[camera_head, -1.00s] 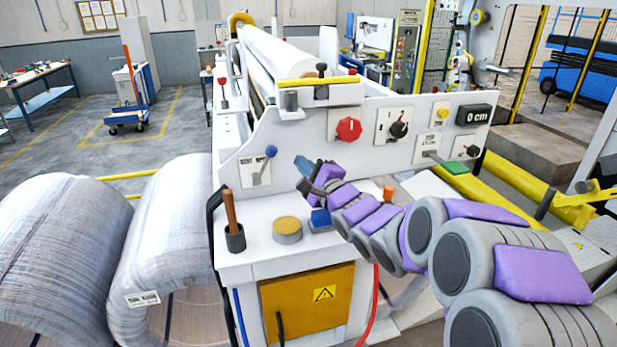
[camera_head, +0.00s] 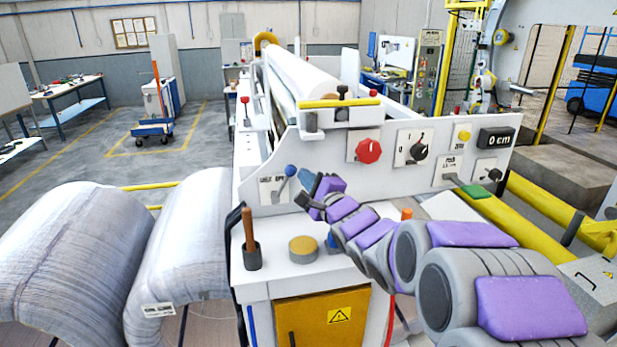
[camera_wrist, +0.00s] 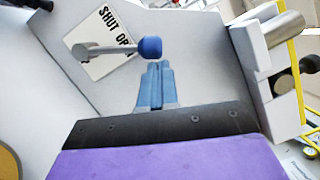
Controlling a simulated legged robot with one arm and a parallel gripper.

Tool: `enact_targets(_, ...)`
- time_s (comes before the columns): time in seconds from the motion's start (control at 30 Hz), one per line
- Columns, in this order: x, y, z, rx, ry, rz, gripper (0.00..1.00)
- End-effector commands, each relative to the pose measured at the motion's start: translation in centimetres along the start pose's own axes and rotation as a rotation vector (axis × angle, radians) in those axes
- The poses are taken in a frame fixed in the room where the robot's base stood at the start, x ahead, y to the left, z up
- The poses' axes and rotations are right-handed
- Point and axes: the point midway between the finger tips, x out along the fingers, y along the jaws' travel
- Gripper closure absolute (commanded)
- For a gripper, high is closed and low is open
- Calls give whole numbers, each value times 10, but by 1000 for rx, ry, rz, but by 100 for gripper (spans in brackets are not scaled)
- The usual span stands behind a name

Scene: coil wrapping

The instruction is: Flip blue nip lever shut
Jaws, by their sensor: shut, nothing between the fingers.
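The blue nip lever has a round blue knob (camera_head: 291,170) on a short metal stem and sits on a white label plate (camera_head: 269,190) on the machine's front panel. The stem leans up and right, toward the plate's right side. In the wrist view the knob (camera_wrist: 150,47) is just beyond my fingertips, and the label plate (camera_wrist: 108,42) reads SHUT and part of OPEN. My gripper (camera_head: 307,178) is to the right of the knob. Its blue fingers (camera_wrist: 154,68) are shut and empty. I cannot tell whether they touch the knob.
A red knob (camera_head: 368,151) and a black switch (camera_head: 418,151) are to the right on the panel. Below are a yellow button (camera_head: 303,248) and a wooden-handled tool in a dark cup (camera_head: 252,255). Large wrapped coils (camera_head: 70,260) stand at left.

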Motion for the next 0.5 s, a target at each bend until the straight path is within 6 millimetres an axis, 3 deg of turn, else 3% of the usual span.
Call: enact_targets(0.5, 6, -9, 13, -140, -3, 49, 100)
